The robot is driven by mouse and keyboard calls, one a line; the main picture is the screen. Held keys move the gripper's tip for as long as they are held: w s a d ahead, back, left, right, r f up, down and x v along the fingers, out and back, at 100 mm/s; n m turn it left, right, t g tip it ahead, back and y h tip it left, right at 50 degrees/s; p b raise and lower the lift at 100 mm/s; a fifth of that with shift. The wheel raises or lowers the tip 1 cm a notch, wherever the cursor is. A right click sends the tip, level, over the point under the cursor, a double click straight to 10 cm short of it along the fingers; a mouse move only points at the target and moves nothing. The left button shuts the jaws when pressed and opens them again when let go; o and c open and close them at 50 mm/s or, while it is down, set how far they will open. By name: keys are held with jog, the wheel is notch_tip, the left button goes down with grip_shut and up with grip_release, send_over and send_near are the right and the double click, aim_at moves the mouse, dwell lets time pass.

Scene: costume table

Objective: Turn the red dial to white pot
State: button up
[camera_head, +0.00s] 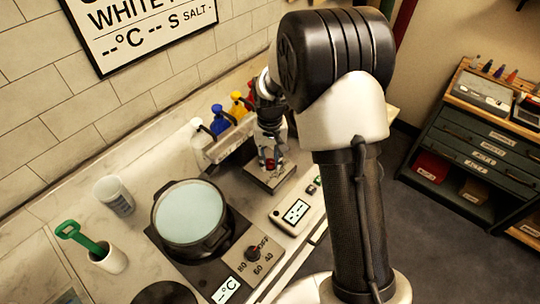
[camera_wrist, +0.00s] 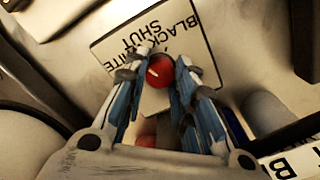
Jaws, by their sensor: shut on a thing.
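The red dial (camera_wrist: 160,72) sits between my fingertips in the wrist view, with a short pale mark on its face. It is a small red spot in the head view (camera_head: 270,164), partly hidden by my gripper (camera_head: 268,155). My gripper (camera_wrist: 162,68) is shut on the dial, one finger on each side. Behind the dial is a pale label plate (camera_wrist: 208,72) with upside-down black words, BLACK, WHITE and SHUT, partly covered by my fingers. Which word the mark points at I cannot tell.
A dark-rimmed pot (camera_head: 188,213) of pale liquid stands on a hot plate with a black temperature knob (camera_head: 253,253). Left of it are a cup (camera_head: 114,195) and a green-handled tool (camera_head: 80,238) in a white holder. Coloured bottles (camera_head: 220,120) stand behind my gripper.

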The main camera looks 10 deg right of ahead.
aim_at(270, 162)
jog(key=shift+n+p, duration=0.55)
jog(key=shift+n, duration=1.45)
jog(key=o, duration=1.1)
jog(key=shift+r, duration=0.1)
notch_tip(270, 162, up, 12)
jog(key=shift+f, duration=0.1)
